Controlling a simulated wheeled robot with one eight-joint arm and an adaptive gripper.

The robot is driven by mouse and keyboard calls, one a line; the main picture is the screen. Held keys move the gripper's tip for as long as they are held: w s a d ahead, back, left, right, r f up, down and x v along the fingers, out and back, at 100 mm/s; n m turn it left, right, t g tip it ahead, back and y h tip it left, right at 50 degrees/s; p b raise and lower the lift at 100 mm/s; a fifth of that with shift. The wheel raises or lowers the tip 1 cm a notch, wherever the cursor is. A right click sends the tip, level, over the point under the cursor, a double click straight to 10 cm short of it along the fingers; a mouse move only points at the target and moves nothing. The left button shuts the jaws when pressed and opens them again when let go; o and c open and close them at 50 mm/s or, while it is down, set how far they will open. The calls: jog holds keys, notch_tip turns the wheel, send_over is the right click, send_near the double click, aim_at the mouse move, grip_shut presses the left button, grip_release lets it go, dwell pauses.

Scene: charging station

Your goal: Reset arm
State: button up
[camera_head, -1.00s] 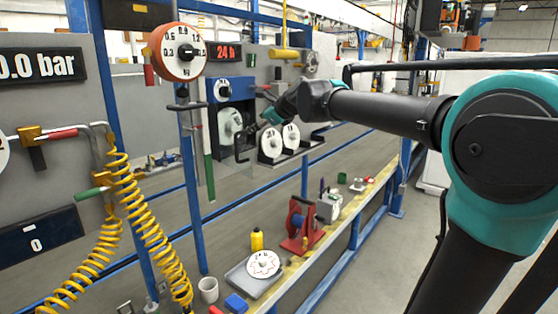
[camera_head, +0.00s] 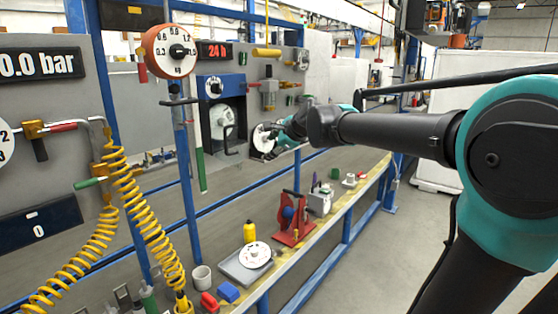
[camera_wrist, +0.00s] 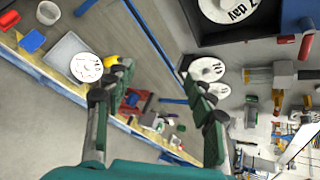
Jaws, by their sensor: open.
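My gripper (camera_wrist: 158,95) is open in the wrist view. Its two dark green fingers stand wide apart with nothing held between them. In the head view my arm reaches left from the right side. The gripper end there (camera_head: 280,130) is small, in front of the white dials (camera_head: 264,138) on the grey panel, and partly covers them. I cannot tell the gap to the dials from this view.
A bench holds a grey tray with a white disc (camera_head: 256,254), a yellow bottle (camera_head: 249,232), a red-framed reel (camera_head: 290,220), a white cup (camera_head: 201,277) and a blue block (camera_head: 228,292). A blue post (camera_head: 185,150) and yellow coiled hose (camera_head: 130,210) stand left. Floor at right is open.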

jog(key=s+d+f+n+g+h, duration=0.1)
jog(key=s+d+f+n+h, duration=0.1)
jog(key=s+d+f+n, duration=0.4)
jog(key=s+d+f+n+g+h, duration=0.2)
jog(key=s+d+f+n, duration=0.4)
jog(key=s+f, duration=0.7)
jog(key=s+d+f+n+g+h, duration=0.2)
jog(key=s+d+f+n, duration=0.3)
jog(key=s+d+f, duration=0.5)
notch_tip(320, 180, down, 6)
jog(key=shift+r+n+h, duration=0.1)
jog(key=shift+n+h, duration=0.2)
jog(key=shift+n, duration=0.1)
